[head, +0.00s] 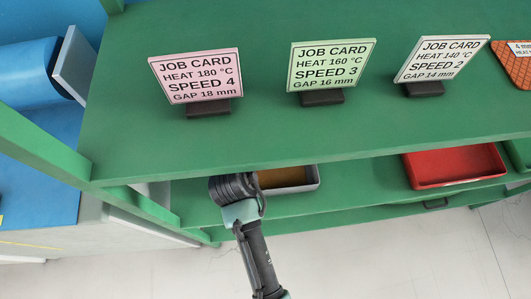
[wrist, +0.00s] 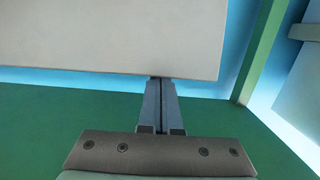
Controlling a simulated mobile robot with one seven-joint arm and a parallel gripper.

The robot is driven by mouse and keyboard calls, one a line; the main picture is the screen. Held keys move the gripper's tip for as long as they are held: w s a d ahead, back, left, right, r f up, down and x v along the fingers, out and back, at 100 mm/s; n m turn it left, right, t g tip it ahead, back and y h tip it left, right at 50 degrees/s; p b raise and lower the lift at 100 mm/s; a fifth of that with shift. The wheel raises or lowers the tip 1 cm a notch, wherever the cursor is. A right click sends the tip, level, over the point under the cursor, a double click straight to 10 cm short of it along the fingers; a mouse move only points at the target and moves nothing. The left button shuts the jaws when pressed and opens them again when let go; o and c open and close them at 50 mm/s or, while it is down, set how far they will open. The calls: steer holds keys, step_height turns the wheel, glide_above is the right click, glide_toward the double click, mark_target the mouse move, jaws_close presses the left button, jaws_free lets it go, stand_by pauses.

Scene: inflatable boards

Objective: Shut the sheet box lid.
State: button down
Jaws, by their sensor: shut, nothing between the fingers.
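My gripper (wrist: 160,84) shows in the wrist view with its two fingers together and nothing between them. The fingertips meet the lower edge of a broad pale grey panel (wrist: 110,35), which looks like the raised sheet box lid; whether they touch it or pass behind it I cannot tell. In the head view a grey-rimmed box (head: 316,181) with a brownish inside sits on the lower green shelf, partly hidden by my arm and the upper shelf. It may be the sheet box. My gripper itself is hidden in the head view.
The green upper shelf (head: 270,135) overhangs my arm and carries pink (head: 197,75), green (head: 331,66) and white (head: 440,58) job cards. A red tray (head: 455,166) stands on the lower shelf to the right. A green post (wrist: 258,50) rises at right in the wrist view.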

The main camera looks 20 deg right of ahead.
steer(key=shift+s+a+f, duration=0.1)
steer(key=shift+s+a, duration=0.05)
steer(key=shift+s, duration=0.4)
steer(key=shift+s+a+f+b, duration=0.25)
steer(key=shift+s+f+b, duration=0.1)
steer(key=shift+s+b, duration=0.35)
steer(key=shift+s+a+f+b, duration=0.2)
steer(key=shift+s+f+b, duration=0.25)
steer(key=shift+s, duration=0.45)
steer(key=shift+s+a+f+b, duration=0.25)
steer(key=shift+s+b, duration=0.45)
steer(key=shift+s, duration=0.1)
